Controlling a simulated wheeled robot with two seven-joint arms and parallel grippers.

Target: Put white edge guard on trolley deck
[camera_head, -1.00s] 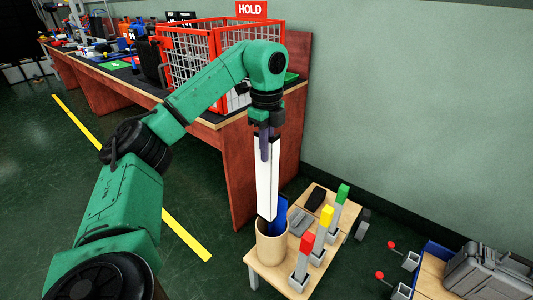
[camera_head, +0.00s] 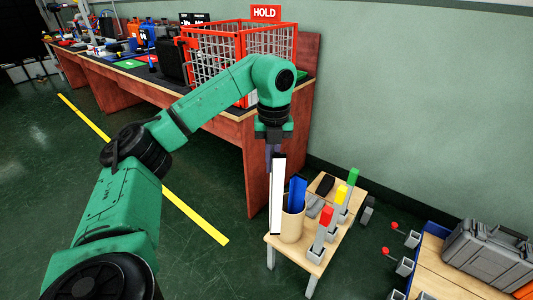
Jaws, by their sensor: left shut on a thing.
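The white edge guard (camera_head: 278,195) is a long, narrow white strip, held upright. My left gripper (camera_head: 273,152) is shut on its upper end, pointing down. The guard's lower end is in front of or beside the left side of a tan round container (camera_head: 292,228); I cannot tell if they touch. A blue piece (camera_head: 296,193) stands in that container. The container is on a small wooden-topped stand (camera_head: 275,241) with legs. A wooden deck with a blue edge (camera_head: 429,272) is at lower right; I cannot tell which surface is the trolley deck. My right gripper is not in view.
Red, yellow and green-topped grey posts, the red one (camera_head: 323,228) nearest, stand on the small stand. A grey case (camera_head: 488,255) occupies much of the right deck. A long workbench (camera_head: 231,130) with a red wire crate (camera_head: 222,50) stands behind my arm. A wall is at right.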

